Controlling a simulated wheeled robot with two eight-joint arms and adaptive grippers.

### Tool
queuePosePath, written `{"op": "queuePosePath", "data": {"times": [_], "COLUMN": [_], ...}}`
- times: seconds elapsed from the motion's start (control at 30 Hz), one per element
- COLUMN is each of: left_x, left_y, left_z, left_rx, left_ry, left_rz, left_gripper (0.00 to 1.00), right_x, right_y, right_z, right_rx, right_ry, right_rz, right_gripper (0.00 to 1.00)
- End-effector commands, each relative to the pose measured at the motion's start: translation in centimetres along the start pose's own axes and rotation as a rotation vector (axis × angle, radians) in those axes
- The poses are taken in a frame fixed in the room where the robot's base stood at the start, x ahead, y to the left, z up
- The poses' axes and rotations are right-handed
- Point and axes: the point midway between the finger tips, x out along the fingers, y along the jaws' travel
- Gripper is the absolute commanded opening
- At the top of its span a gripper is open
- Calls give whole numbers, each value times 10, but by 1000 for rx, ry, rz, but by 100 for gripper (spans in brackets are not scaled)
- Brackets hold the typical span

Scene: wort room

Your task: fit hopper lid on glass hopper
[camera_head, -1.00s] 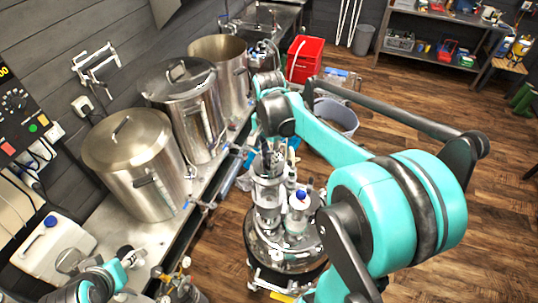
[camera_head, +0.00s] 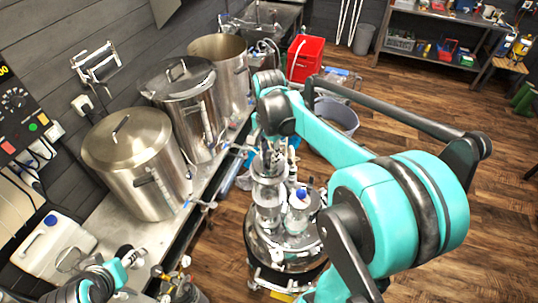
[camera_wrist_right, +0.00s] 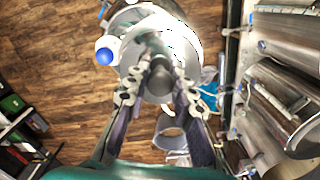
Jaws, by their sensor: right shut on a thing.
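My right gripper (camera_head: 270,153) is above the glass hopper (camera_head: 267,193), which stands upright on a round metal vessel. In the right wrist view, the fingers of my right gripper (camera_wrist_right: 159,78) are closed on the dark knob of the hopper lid (camera_wrist_right: 160,46). The pale round lid covers much of the hopper from above. Whether the lid touches the hopper rim or hovers over it is hard to tell. In the head view the gripper and arm partly hide the lid. My left gripper (camera_head: 130,259) is at the lower left, away from the hopper; its jaws are unclear.
A white bottle with a blue cap (camera_head: 300,204) stands right beside the hopper and shows in the wrist view (camera_wrist_right: 106,50). Steel pots (camera_head: 133,165) line the bench on the left. A grey tub (camera_head: 336,116) stands on the floor behind. The wooden floor at right is open.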

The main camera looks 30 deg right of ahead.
Motion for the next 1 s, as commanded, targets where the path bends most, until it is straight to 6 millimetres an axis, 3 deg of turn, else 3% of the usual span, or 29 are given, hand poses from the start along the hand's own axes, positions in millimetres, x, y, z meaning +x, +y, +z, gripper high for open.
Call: {"op": "queuePosePath", "data": {"times": [0.97,1.0], "left_x": [9,9], "left_y": [0,0], "left_z": [6,6], "left_rx": [0,0], "left_ry": [0,0], "left_rz": [0,0], "left_gripper": [42,42], "right_x": [12,12], "right_y": [0,0], "right_z": [-1,-1], "right_rx": [0,0], "right_ry": [0,0], "right_rz": [0,0], "right_gripper": [0,29]}}
